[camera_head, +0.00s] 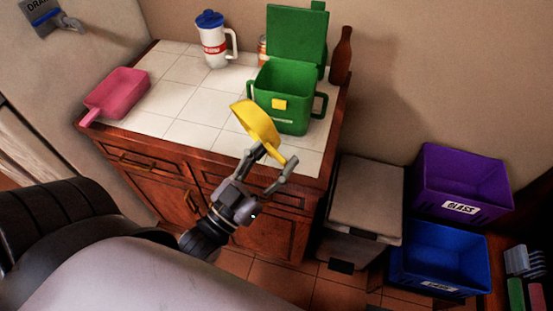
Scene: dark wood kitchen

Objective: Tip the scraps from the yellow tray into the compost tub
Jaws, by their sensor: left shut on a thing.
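The yellow tray (257,121) is in my left gripper (272,163), which is shut on it near its lower end. The tray is strongly tilted, with its far end up beside the left front of the green compost tub (292,117). I cannot tell whether it touches the tub. The tub stands upright on the tiled counter, its green lid (297,39) swung open at the back. I can make out no scraps in the tray or the tub. My right gripper is out of view.
A pink scoop (118,92) lies at the counter's left. A white jug with a blue lid (213,46), a small can (262,50) and a brown bottle (342,58) stand behind. Grey (366,196), purple (463,178) and blue (438,255) bins stand at right. The counter's middle is clear.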

